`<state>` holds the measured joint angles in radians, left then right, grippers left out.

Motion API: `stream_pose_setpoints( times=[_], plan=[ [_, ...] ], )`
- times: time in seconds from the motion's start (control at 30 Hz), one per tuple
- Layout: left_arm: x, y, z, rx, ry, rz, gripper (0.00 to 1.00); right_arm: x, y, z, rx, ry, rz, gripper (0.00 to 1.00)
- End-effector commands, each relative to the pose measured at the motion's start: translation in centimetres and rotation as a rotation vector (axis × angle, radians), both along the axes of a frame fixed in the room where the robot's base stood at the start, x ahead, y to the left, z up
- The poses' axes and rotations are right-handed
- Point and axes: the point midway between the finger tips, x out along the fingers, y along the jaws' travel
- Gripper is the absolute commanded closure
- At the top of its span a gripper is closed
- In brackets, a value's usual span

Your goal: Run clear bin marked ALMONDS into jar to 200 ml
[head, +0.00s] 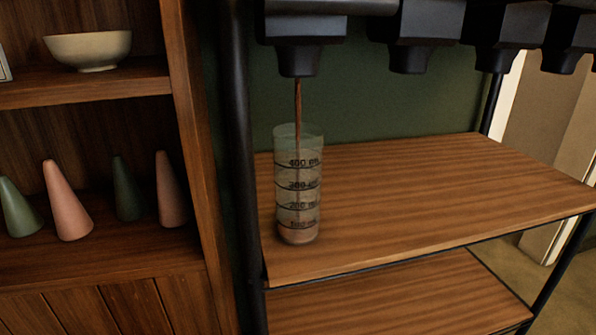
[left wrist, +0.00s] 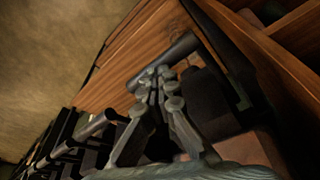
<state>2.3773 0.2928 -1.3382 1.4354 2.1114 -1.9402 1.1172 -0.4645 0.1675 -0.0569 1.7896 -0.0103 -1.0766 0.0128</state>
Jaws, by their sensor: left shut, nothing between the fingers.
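The clear jar (head: 299,185) stands upright on the wooden shelf under the leftmost dark spout (head: 298,62). Its marks run from 100 to 400 ml. A thin brown stream (head: 298,100) falls from that spout into the jar. Brownish contents show at the jar's bottom, around or a little below the 100 ml mark. The bins and any ALMONDS label are out of the head view. In the left wrist view my left gripper (left wrist: 157,76) is shut and empty, its fingertips at a dark cylindrical handle (left wrist: 176,50); I cannot tell whether they touch it. My right gripper is not in view.
Several more spouts (head: 415,58) hang in a row to the right. The shelf (head: 440,200) is clear right of the jar. A dark post (head: 238,150) and a wooden cabinet (head: 195,150) with a bowl (head: 88,50) and several cones (head: 66,205) stand at the left.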

Motion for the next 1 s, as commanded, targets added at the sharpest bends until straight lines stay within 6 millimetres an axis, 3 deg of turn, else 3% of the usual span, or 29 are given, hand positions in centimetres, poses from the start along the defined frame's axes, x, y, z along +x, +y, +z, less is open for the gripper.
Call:
stream_pose_setpoints(
  times=[1.0],
  plan=[
    [0.3, 0.1, -1.3, 0.001, 0.001, 0.001, 1.00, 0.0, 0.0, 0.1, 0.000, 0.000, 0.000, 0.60]
  ],
)
